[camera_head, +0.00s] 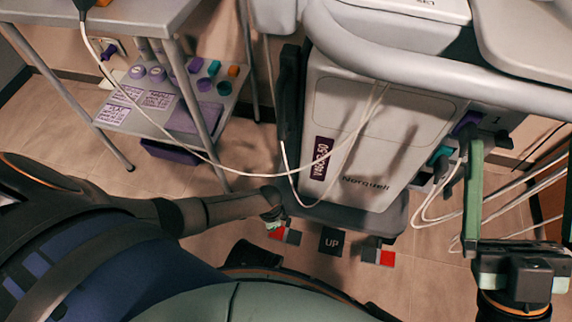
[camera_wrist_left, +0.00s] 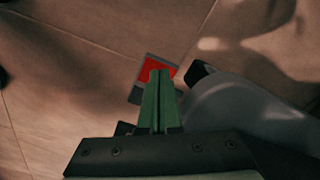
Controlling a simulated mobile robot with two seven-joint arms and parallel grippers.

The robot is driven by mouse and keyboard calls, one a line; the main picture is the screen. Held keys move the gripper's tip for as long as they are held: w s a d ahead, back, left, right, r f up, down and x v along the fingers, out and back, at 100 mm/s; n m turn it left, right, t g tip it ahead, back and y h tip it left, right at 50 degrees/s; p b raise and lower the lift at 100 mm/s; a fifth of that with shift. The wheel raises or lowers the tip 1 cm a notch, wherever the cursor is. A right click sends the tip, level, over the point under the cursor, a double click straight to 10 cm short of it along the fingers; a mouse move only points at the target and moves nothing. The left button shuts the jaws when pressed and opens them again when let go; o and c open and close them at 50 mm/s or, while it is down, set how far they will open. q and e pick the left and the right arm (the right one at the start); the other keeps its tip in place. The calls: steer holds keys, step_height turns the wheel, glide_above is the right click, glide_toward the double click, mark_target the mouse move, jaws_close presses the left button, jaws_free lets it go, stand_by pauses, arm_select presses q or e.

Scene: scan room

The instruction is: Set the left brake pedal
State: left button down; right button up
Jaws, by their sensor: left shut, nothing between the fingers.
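The left brake pedal (camera_head: 277,234) is a small red and grey plate low at the front of the scanner cart. In the left wrist view the red part of this pedal (camera_wrist_left: 152,68) shows just beyond my fingertips, and its grey part is partly hidden by them. My left gripper (camera_head: 272,219) is shut and empty, with its tips over the pedal. In the left wrist view its green fingers (camera_wrist_left: 158,82) lie side by side. I cannot tell whether they touch the pedal. My right gripper (camera_head: 520,190) is open and empty, beside the cart's right side.
A dark UP pedal (camera_head: 332,241) and a second red and grey pedal (camera_head: 387,258) sit to the right. The cart (camera_head: 390,120) stands above them. White cables (camera_head: 240,172) hang across its front. A shelf trolley (camera_head: 215,110) stands at left. Bare floor (camera_head: 150,178) lies between.

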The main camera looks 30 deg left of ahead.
arm_select(q)
step_height(320, 180, up, 7)
steer(key=p, duration=0.7)
arm_select(e)
step_height(320, 180, up, 8)
steer(key=shift+s+d+t, duration=0.2)
steer(key=shift+d+t, duration=0.1)
steer(key=shift+d, duration=0.15)
steer(key=shift+d+r+m, duration=0.1)
steer(key=shift+m, duration=0.2)
arm_select(q)
steer(key=shift+s, duration=0.1)
